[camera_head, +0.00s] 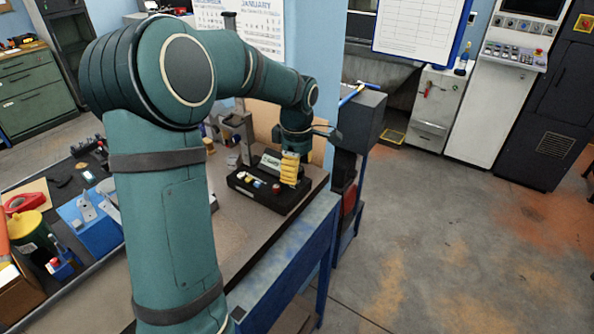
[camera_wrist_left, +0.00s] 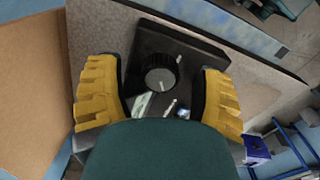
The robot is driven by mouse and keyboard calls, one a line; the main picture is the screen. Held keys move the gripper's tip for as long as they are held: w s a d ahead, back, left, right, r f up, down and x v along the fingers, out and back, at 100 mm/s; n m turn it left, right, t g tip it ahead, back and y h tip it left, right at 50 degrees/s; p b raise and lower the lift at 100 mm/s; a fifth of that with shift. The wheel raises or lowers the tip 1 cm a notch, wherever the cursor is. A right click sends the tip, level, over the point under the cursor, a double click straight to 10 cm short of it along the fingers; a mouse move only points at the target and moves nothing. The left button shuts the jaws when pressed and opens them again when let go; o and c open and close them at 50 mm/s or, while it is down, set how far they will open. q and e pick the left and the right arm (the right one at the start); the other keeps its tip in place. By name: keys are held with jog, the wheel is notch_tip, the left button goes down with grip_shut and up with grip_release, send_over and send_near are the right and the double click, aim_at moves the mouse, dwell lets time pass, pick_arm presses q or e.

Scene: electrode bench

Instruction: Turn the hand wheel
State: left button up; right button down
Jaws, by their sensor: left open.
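The hand wheel (camera_wrist_left: 160,76) is a round, ribbed black knob with a pale mark, set on a black control box (camera_wrist_left: 185,42). The box also shows in the head view (camera_head: 270,201), on the bench, with small controls on top. I cannot clearly make out the wheel there. My left gripper (camera_head: 290,170) hangs over the right part of the box, yellow fingers pointing down. In the left wrist view its fingers are spread, one on each side of the wheel, with gaps between. My right gripper is in neither view.
The bench top (camera_head: 262,232) has bare room in front of the box. A blue fixture (camera_head: 90,228) and a yellow-lidded container (camera_head: 30,232) stand at the left. A grey box on a post (camera_head: 361,120) stands just right of the bench. Open floor lies to the right.

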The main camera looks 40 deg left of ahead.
pick_arm(q)
jog(key=shift+f, duration=0.25)
grip_shut()
jog(key=shift+m, duration=0.4)
jog(key=m+p, duration=0.1)
jog(key=m, duration=0.1)
jog(key=shift+m, duration=0.4)
jog(key=m+p, duration=0.1)
jog(key=m, duration=0.3)
jog(key=shift+m, duration=0.3)
jog(key=m, duration=0.4)
jog(key=shift+p, duration=0.3)
jog(key=m, duration=0.5)
jog(key=shift+p, duration=0.3)
